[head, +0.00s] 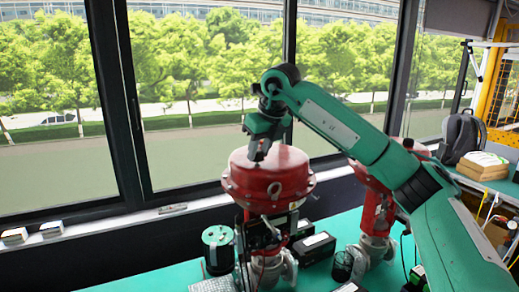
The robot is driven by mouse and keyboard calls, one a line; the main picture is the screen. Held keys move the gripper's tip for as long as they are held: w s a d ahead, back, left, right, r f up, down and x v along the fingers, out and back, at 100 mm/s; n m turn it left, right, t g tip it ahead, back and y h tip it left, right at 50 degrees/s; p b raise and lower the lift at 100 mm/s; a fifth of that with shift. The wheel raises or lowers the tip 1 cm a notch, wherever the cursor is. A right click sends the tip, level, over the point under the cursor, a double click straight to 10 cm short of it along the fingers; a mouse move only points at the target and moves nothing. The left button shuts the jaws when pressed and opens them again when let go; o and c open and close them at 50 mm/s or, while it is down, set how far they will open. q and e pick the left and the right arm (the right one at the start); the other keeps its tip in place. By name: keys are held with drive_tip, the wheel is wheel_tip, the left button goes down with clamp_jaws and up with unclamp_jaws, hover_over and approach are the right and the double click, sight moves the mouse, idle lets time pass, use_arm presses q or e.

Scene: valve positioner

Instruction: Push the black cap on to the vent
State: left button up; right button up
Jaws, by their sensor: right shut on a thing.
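My right gripper (258,153) reaches down from its green arm to the top of the red round valve actuator (270,182). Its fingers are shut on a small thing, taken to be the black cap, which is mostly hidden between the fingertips. The fingertips are at or just above the actuator's domed top, left of its centre. The vent cannot be made out and may be hidden below the fingers. I cannot tell whether the cap touches the vent. My left gripper is not in view.
A second red valve actuator (378,205) stands behind my right arm. A green-and-black cylinder (217,250) and black boxes (314,248) are on the green bench (335,225). Windows line the back.

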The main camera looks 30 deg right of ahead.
drive_tip(key=shift+f+b, duration=0.35)
drive_tip(key=shift+f, duration=0.2)
drive_tip(key=o, duration=1.1)
drive_tip(key=shift+r, duration=0.1)
drive_tip(key=shift+b+v, duration=1.25)
drive_tip(key=shift+v, duration=5.6)
drive_tip(key=shift+a, duration=0.1)
